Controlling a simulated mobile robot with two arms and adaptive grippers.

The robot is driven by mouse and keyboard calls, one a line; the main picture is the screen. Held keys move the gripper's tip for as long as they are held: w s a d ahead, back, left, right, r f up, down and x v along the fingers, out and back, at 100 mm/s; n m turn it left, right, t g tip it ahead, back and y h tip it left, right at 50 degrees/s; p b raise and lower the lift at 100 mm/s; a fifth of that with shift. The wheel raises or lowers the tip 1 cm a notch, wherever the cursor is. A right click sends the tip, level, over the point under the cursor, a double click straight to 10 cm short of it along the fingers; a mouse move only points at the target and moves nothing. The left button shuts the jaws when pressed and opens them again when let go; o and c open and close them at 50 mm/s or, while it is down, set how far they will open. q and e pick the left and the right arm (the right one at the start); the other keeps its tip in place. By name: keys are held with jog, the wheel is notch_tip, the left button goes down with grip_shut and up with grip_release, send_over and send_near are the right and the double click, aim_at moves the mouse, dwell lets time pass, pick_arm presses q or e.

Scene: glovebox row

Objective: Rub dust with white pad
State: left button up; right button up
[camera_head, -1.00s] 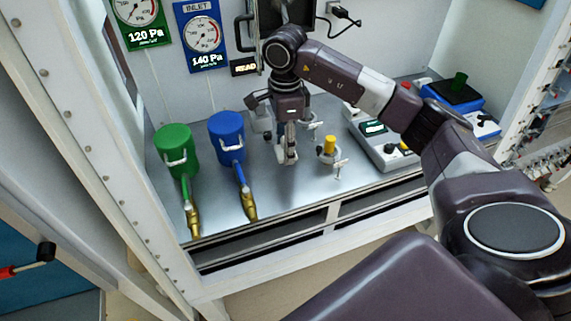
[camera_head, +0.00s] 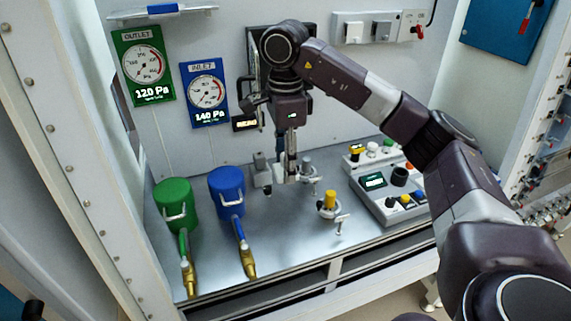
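My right gripper (camera_head: 289,175) points down over the grey metal bench, in front of the back wall. Its fingers look close together, but I cannot tell whether they are shut or hold anything. I cannot make out a white pad or any dust. Part of the bench (camera_head: 290,245) and wall behind my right arm is hidden. My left gripper is not in view.
Green (camera_head: 174,201) and blue (camera_head: 227,190) canisters with brass-ended pipes stand to the left. A small grey fixture (camera_head: 262,175) stands beside the gripper. A yellow-topped fitting (camera_head: 328,202) and a control box (camera_head: 388,190) stand to the right. Pressure gauges (camera_head: 207,93) hang behind.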

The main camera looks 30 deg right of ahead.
jog(key=c, duration=0.5)
jog(key=shift+s+a+f+n, duration=0.1)
jog(key=shift+a+n, duration=0.15)
jog(key=shift+n, duration=0.05)
jog(key=s+a+f+n, duration=0.4)
jog(key=s+a+n, duration=0.2)
jog(key=n, duration=0.4)
jog(key=s+a+f+n, duration=0.4)
jog(key=s+a+n, duration=0.3)
jog(key=n, duration=0.4)
jog(key=shift+s+f, duration=0.4)
jog(key=shift+s, duration=0.45)
